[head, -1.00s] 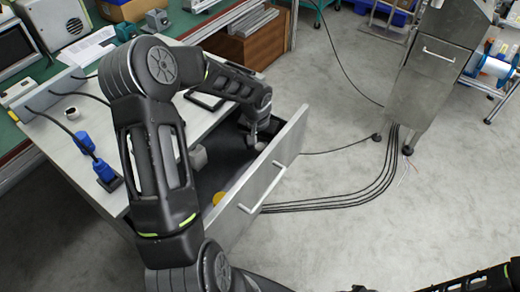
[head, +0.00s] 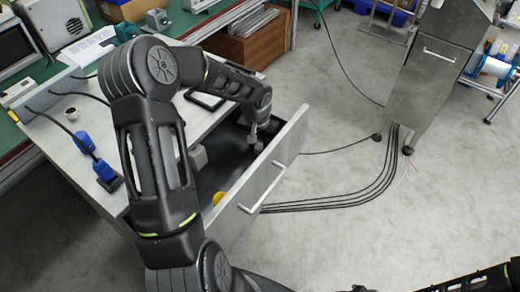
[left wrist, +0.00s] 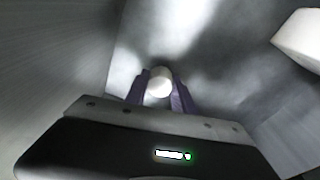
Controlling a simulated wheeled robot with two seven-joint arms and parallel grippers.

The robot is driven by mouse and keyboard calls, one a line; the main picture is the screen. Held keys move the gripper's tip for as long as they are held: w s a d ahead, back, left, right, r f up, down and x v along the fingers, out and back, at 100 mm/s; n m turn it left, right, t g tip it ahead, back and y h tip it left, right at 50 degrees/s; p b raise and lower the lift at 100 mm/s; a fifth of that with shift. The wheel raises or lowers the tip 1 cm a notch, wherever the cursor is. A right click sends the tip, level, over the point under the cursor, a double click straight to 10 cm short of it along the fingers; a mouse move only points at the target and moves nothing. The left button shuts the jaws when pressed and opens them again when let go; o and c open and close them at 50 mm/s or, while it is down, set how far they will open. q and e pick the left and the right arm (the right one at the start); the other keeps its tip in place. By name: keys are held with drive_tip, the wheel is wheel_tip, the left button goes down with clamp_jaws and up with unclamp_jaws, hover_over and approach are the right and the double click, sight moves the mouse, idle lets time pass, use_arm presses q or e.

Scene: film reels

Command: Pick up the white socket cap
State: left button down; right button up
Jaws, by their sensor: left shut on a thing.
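The white socket cap (left wrist: 159,82) shows in the left wrist view as a small pale round thing between the fingertips. My left gripper (left wrist: 161,92) is shut on it, with one purple-grey finger at each side. In the head view my left gripper (head: 254,142) points down into the open drawer (head: 275,168) at its far end. The cap itself cannot be made out in the head view. My right gripper is out of view; only dark parts of the right arm show at the bottom right.
A grey block (head: 198,157) and a yellow thing (head: 218,197) are in the drawer's nearer part. A whitish thing (left wrist: 300,40) is at the right in the left wrist view.

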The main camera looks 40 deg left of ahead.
sight(260, 146)
use_arm(q)
drive_tip(key=shift+r, duration=0.15)
wheel_tip(260, 146, up, 18)
idle(0.9)
idle(0.5)
